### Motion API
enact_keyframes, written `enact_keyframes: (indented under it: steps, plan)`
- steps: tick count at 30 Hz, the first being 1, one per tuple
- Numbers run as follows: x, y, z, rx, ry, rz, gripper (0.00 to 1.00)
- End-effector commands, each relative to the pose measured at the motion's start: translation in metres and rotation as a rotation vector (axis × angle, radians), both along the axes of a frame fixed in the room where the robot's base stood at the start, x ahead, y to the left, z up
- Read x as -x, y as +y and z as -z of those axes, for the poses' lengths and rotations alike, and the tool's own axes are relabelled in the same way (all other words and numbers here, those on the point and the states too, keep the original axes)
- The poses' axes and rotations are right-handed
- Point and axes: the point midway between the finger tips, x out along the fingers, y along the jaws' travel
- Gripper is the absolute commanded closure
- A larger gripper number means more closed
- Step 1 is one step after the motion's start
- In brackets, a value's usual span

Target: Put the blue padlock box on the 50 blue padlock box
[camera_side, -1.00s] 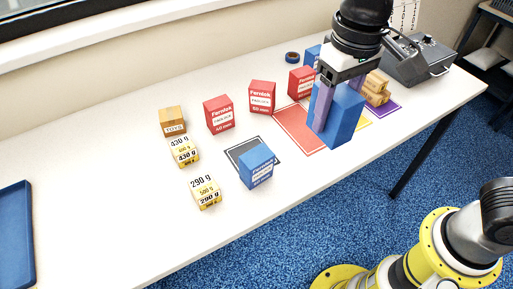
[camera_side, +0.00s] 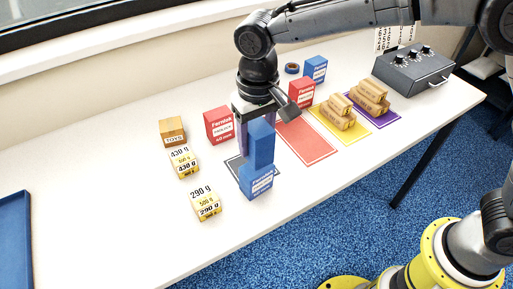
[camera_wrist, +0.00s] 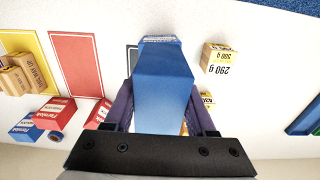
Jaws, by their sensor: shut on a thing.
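My gripper (camera_side: 252,122) is shut on a plain-sided blue padlock box (camera_side: 261,143), held upright. In the wrist view this held box (camera_wrist: 163,85) fills the space between my purple fingers (camera_wrist: 161,108). Below it in the side view, a second blue padlock box (camera_side: 256,181) with a white label stands on the dark grey mat (camera_side: 234,164). The held box is right above the standing one; I cannot tell whether they touch. The standing box's number is too small to read. A third blue box (camera_side: 315,69) stands at the back of the table.
A red mat (camera_side: 305,140) is bare; the yellow mat (camera_side: 351,130) and purple mat (camera_side: 384,117) hold tan packs. Yellow weight-marked boxes (camera_side: 206,204) (camera_side: 184,162) stand to the left.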

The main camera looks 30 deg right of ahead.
Motion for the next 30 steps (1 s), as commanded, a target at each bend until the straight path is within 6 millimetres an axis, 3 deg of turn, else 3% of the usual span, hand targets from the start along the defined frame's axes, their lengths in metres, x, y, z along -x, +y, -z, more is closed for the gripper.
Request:
enact_keyframes:
  steps: [6,16,17,18,22,30]
  plan:
    - [0.000,0.000,0.029,0.000,0.000,0.000,1.00]
    - [0.000,0.000,0.031,-0.001,-0.001,0.000,1.00]
    - [0.000,0.000,0.032,0.001,0.001,0.000,0.42]
    - [0.000,0.000,0.032,0.000,0.001,0.000,0.35]
    - [0.000,0.000,0.032,0.001,0.001,0.000,0.14]
    - [0.000,0.000,0.031,0.000,0.000,0.000,0.14]
